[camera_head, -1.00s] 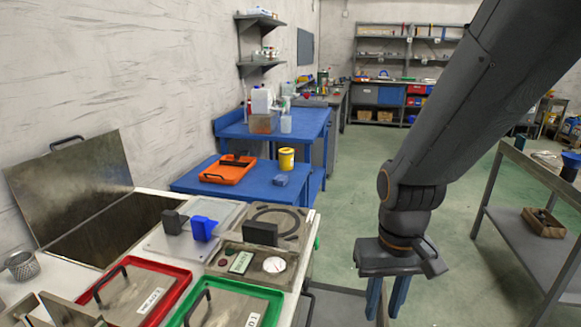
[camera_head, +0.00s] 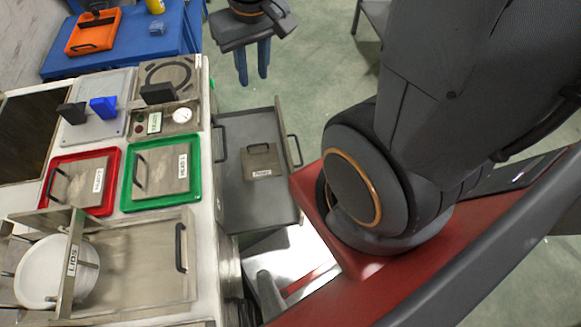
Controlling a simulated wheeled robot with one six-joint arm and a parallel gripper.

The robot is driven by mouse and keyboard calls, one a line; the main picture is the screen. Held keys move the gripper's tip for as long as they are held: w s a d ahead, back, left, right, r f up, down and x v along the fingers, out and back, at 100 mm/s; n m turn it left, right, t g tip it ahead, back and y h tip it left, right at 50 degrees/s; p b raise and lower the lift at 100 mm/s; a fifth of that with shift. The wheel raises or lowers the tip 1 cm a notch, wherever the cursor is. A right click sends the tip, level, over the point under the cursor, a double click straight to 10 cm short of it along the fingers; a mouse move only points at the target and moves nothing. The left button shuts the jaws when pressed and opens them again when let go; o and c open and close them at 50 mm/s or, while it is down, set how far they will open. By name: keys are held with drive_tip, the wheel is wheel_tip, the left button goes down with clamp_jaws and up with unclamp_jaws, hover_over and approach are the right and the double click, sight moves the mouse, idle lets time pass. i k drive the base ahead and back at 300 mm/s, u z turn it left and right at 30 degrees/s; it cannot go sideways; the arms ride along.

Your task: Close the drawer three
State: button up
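An open grey drawer (camera_head: 237,199) sticks out from the right side of the counter. A small lidded grey box (camera_head: 261,158) with a handle and a label sits inside it. A dark handle (camera_head: 294,151) shows at the drawer's outer right edge. No number for drawer three can be read. My gripper (camera_head: 253,80) hangs beyond the drawer's far end, over the floor at the top of the view. Its two blue fingers point down, apart and empty. It does not touch the drawer.
A bright open compartment (camera_head: 290,262) shows below the drawer, partly hidden by my red base. The counter carries a red tray (camera_head: 113,150), a green tray (camera_head: 128,203) and a white pot (camera_head: 38,272). Green floor (camera_head: 315,65) is clear beyond the drawer.

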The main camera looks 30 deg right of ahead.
sight(255, 206)
drive_tip(key=u, duration=1.3)
drive_tip(key=k, duration=1.05)
drive_tip(key=z, duration=1)
